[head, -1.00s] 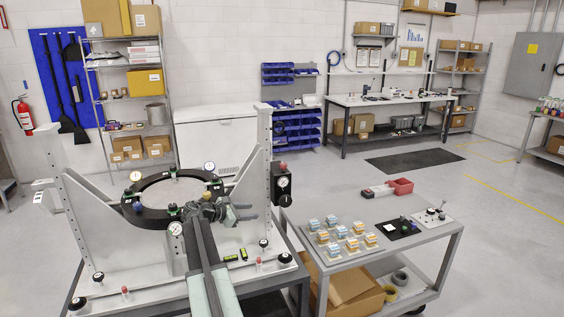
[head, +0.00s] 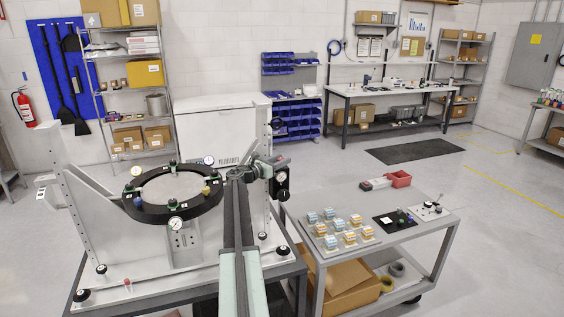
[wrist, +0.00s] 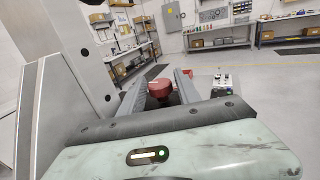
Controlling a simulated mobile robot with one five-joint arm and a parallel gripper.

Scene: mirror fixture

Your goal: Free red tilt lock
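The red tilt lock knob (wrist: 157,86) shows in the wrist view between the two fingers of my gripper (wrist: 163,78). The fingers stand apart, with the knob in the space between them; I cannot tell whether either finger touches it. In the head view my gripper (head: 276,162) is at the right upright of the mirror fixture, just above the black gauge box (head: 281,180). The red knob is hidden there behind my gripper. The black mirror ring (head: 148,212) lies nearly flat, left of my arm.
The fixture's right upright (head: 261,135) stands close beside my gripper; its pale wall (wrist: 75,85) fills the left of the wrist view. A grey cart (head: 430,228) with small blocks, a black pad and a red bin (head: 399,179) stands to the right.

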